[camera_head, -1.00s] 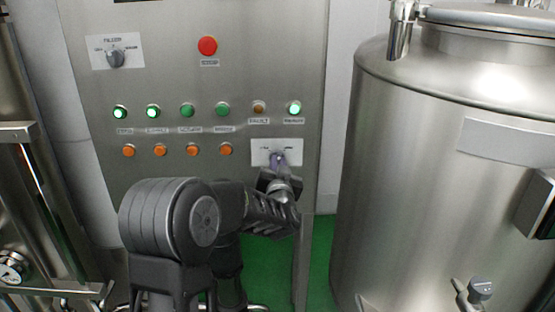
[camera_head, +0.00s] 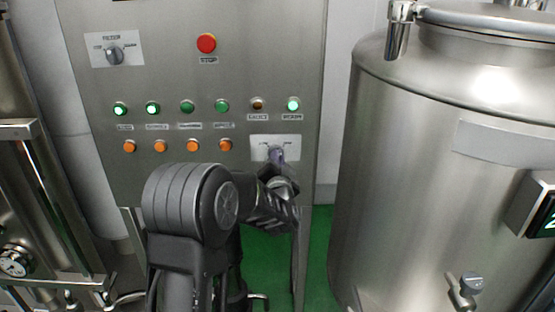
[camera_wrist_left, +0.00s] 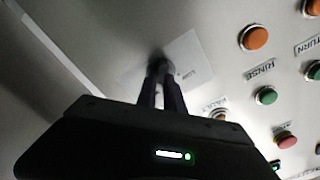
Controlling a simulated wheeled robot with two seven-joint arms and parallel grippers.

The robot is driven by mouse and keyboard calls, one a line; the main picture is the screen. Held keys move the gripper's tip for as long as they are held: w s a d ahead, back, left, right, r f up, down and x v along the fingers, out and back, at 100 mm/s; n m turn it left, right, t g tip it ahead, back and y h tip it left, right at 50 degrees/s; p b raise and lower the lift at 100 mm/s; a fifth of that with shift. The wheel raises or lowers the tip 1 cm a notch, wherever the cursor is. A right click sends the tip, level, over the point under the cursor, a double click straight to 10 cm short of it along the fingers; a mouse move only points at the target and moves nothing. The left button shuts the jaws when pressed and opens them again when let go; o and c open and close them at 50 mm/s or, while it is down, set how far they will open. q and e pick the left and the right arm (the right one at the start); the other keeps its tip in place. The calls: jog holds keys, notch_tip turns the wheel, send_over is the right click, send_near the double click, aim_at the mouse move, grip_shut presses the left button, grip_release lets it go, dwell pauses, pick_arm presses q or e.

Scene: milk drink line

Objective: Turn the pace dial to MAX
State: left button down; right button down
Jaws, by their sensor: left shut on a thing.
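The pace dial sits on a white label plate (camera_head: 262,142) at the lower right of the steel panel, and the plate also shows in the left wrist view (camera_wrist_left: 195,60). My left gripper (camera_head: 277,156) reaches up to the plate from below and is shut on the dial's knob (camera_wrist_left: 158,64). In the left wrist view its two dark fingers (camera_wrist_left: 162,90) stand on either side of the knob. The fingers hide most of the knob, so I cannot read which mark it points to. My right gripper is not in view.
A large steel tank (camera_head: 430,170) stands to the right. Pipework and a steel vessel (camera_head: 25,190) stand at the left.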

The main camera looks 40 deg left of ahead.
pick_arm(q)
jog(key=shift+f, duration=0.1)
jog(key=c, duration=1.5)
grip_release()
jog(key=shift+o, duration=0.2)
jog(key=shift+d, duration=0.1)
jog(key=b+v, duration=0.1)
jog(key=v, duration=0.6)
jog(key=shift+s+d+b, duration=0.2)
jog(key=shift+s+b, duration=0.1)
